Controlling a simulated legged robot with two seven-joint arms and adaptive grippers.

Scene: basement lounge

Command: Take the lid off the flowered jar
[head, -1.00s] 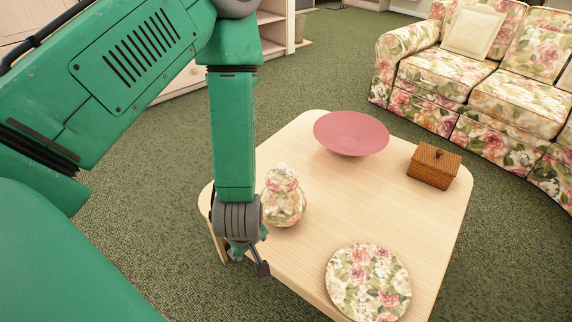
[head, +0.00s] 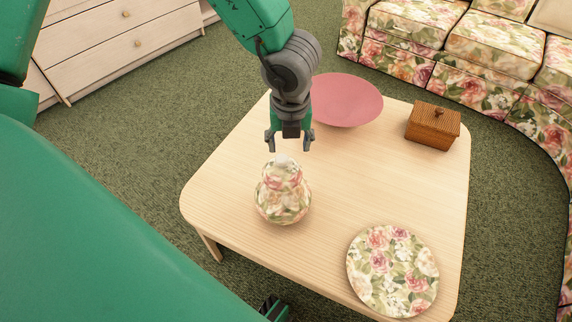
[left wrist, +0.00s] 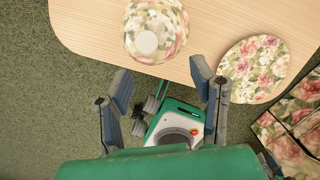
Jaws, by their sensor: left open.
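The flowered jar (head: 282,203) stands upright on the light wooden table (head: 225,185), near its left edge. Its flowered lid (head: 283,178) sits on top and has a pale knob. My left gripper (head: 289,143) is open and points down, empty, just beyond the knob in the head view. In the left wrist view the jar (left wrist: 170,22) and its knob (left wrist: 146,42) lie at the top, past the spread fingers (left wrist: 160,85). A dark piece that seems to be my right gripper (head: 272,307) shows at the bottom edge; its fingers are unclear.
A pink bowl (head: 345,100) stands behind the jar, close to my left arm. A flowered plate (head: 392,270) lies at the front right. The table's middle is clear.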

